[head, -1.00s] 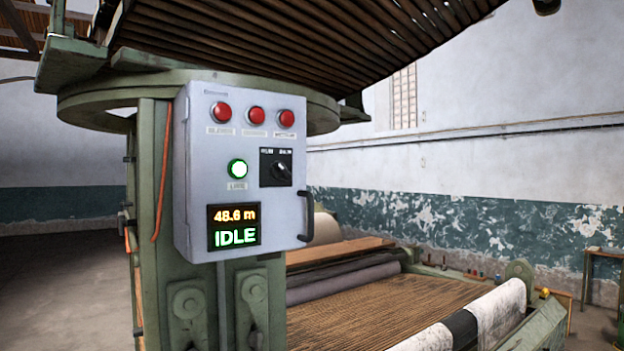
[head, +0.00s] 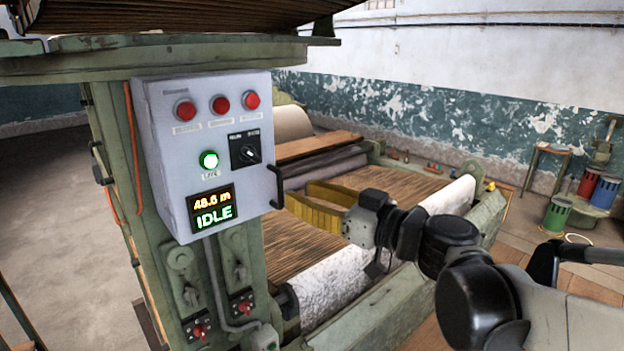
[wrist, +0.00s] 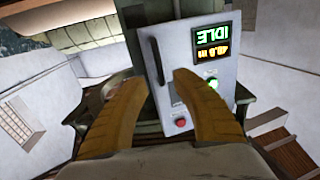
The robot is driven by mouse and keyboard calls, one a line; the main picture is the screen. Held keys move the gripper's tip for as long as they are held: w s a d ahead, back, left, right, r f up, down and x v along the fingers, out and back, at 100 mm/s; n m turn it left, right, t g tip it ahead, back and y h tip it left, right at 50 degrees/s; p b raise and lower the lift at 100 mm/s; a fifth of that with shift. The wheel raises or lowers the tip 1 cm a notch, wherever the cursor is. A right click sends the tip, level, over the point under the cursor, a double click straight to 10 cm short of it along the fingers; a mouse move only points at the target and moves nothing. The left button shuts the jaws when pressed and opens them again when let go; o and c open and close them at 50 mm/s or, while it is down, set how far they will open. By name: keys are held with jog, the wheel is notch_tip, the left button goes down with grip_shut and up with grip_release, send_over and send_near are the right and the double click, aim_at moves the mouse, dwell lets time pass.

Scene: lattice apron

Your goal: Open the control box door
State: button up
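The control box (head: 165,150) is a pale grey box on a green post. Its door (head: 222,110) looks closed, with red buttons, a lit green button, a black switch and a screen reading IDLE. The dark door handle (head: 277,187) stands on the door's right edge; in the wrist view, which is upside down, the handle (wrist: 156,61) shows just beyond the gap between my fingertips. My gripper (head: 299,193) has yellow fingers, open and empty, to the right of the handle. It also fills the lower wrist view (wrist: 158,82). I cannot tell the exact distance to the handle.
Colored bins (head: 590,182) stand at the right. A conduit (head: 215,285) runs below the box. The floor at left is clear.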

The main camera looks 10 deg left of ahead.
aim_at(282, 187)
jog(key=x, duration=0.6)
jog(key=shift+p, duration=0.4)
grip_shut()
